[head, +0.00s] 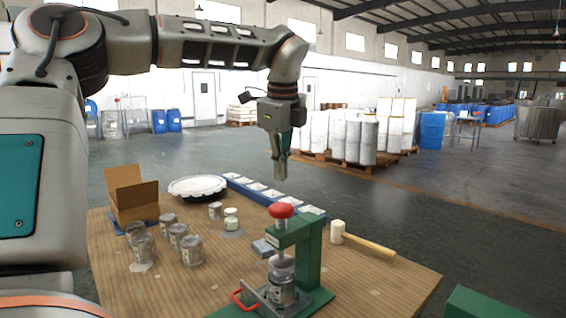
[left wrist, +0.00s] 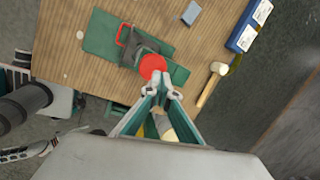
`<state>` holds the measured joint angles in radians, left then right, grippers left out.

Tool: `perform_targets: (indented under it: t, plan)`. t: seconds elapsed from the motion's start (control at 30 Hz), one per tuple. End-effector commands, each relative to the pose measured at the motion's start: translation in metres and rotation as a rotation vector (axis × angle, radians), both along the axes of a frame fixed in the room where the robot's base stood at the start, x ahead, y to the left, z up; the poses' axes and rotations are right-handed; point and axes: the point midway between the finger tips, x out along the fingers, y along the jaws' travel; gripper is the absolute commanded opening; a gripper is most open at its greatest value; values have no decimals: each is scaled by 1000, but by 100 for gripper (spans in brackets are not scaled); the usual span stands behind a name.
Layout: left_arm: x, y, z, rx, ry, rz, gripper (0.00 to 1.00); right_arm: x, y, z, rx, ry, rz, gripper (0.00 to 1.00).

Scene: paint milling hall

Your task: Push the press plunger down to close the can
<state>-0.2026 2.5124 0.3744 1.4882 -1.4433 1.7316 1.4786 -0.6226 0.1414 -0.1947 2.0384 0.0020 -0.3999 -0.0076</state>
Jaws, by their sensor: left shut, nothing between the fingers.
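The green press (head: 308,255) stands at the front of the wooden table. Its red plunger knob (head: 281,210) sticks up at the top of the press. A grey metal can (head: 283,293) sits in the press under the plunger, beside a red handle (head: 243,299). My left gripper (head: 280,176) is shut and empty, pointing down above the press, with its tips apart from the knob in the head view. In the left wrist view the knob (left wrist: 152,66) lies just beyond the closed fingertips (left wrist: 160,82).
A white mallet (head: 338,231) with a wooden handle lies right of the press. Several grey cans (head: 178,235), a cardboard box (head: 132,195), a white round lid (head: 198,187) and a blue tray strip (head: 313,212) occupy the left and back of the table (head: 385,285).

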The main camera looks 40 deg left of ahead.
Motion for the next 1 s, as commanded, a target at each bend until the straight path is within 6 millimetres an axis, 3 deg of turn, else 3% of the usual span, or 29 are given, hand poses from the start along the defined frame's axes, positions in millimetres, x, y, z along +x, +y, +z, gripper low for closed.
perform_targets:
  t: [0.17, 0.63, 1.0]
  plan:
    - [0, 0, -2, 0, 0, -1, 0, 0, 0, -1, -1, 1, 0, 40]
    - [0, 0, -68, -2, 4, -1, 0, -2, -3, -13, -14, 9, 2, 40]
    - [0, 0, -75, 0, 0, 0, 0, -2, -4, -13, -17, 8, 2, 40]
